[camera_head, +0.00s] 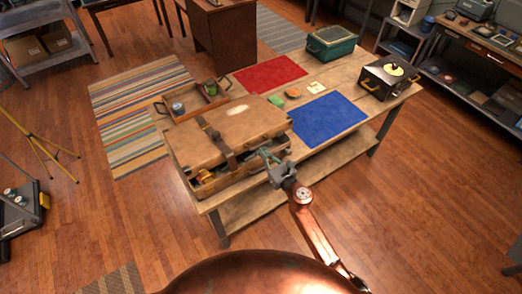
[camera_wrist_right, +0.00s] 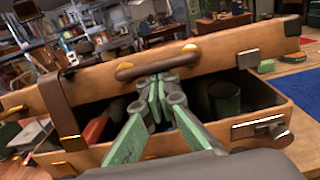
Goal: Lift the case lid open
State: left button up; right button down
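The wooden case (camera_head: 190,185) stands at the left end of the table. Its lid (camera_head: 205,148) is raised a little at the front, leaving a gap; it also shows in the right wrist view (camera_wrist_right: 220,48). The brown handle (camera_wrist_right: 155,65) is on the lid's front edge. My right gripper (camera_head: 266,155) is at the case's front; its green fingers (camera_wrist_right: 164,88) reach the gap just below the handle. Their tips are close together, but whether they grip anything is unclear. A red item (camera_wrist_right: 97,128) and a dark green cylinder (camera_wrist_right: 225,98) show inside. My left gripper is out of view.
On the table (camera_head: 345,65), an open wooden tray (camera_head: 181,116) sits behind the case. A red mat (camera_head: 268,74), a blue mat (camera_head: 325,118), a green box (camera_head: 331,42) and a black box (camera_head: 388,78) lie further right. Floor around the table is mostly clear.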

jog(key=shift+r, duration=0.1)
jog(key=shift+w+a+r+p, duration=0.1)
jog(key=shift+w+r+p, duration=0.05)
jog(key=shift+r+p, duration=0.45)
jog(key=shift+w+a+r+p, duration=0.15)
jog(key=shift+r+p, duration=0.25)
jog(key=shift+r, duration=0.25)
jog(key=shift+r+p, duration=0.3)
jog(key=shift+r, duration=0.1)
jog(key=shift+w+a+r+p, duration=0.1)
jog(key=shift+w+r+p, duration=0.05)
jog(key=shift+r+p, duration=0.25)
jog(key=shift+w+a+r+p, duration=0.15)
jog(key=shift+r+p, duration=0.1)
jog(key=shift+r, duration=0.2)
jog(key=shift+d, duration=0.1)
jog(key=shift+w+a+r+p, duration=0.2)
jog(key=shift+r+p, duration=0.25)
jog(key=shift+r, duration=0.15)
jog(key=shift+w+a+r+p, duration=0.1)
jog(key=shift+w+r+p, duration=0.1)
jog(key=shift+r+p, duration=0.3)
